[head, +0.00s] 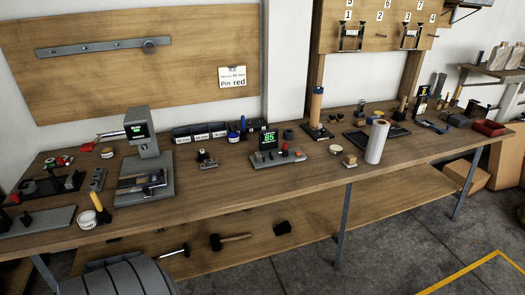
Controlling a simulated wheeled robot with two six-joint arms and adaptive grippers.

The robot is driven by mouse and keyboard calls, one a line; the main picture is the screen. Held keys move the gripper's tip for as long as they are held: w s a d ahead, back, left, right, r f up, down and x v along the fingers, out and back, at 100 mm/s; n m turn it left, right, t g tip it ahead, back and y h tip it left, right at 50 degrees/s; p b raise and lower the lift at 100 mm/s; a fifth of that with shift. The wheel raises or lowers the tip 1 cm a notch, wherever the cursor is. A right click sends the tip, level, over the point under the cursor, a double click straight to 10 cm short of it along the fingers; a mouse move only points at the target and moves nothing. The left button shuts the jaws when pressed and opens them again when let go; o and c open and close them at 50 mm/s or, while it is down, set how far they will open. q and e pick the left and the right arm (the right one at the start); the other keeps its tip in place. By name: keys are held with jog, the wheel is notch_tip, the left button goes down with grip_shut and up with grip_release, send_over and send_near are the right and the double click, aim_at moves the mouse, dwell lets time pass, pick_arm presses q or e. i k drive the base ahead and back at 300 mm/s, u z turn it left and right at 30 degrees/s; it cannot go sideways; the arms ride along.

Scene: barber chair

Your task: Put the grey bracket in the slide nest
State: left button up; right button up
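Neither of my grippers is in view. I cannot tell for certain which item is the grey bracket; a small grey piece (28,188) on the left of the bench is one grey part, too small to make out its shape. I cannot single out the slide nest either. A grey fixture with a green "85" display (277,158) stands mid-bench with small parts on it. A taller grey machine with a small screen (146,160) stands left of it, with a dark flat item on its base.
The long wooden bench (240,185) has free room along its front edge. A white roll (377,142) stands upright right of centre. A red tray (489,128) is at the far right. A mallet (230,240) lies on the lower shelf. A grey ribbed object (118,278) is at the bottom left.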

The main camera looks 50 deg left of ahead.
aim_at(149, 179)
jog(key=z, duration=0.3)
jog(key=i, duration=1.35)
jog(key=u, duration=1.4)
jog(key=i, duration=0.7)
jog(key=u, duration=0.9)
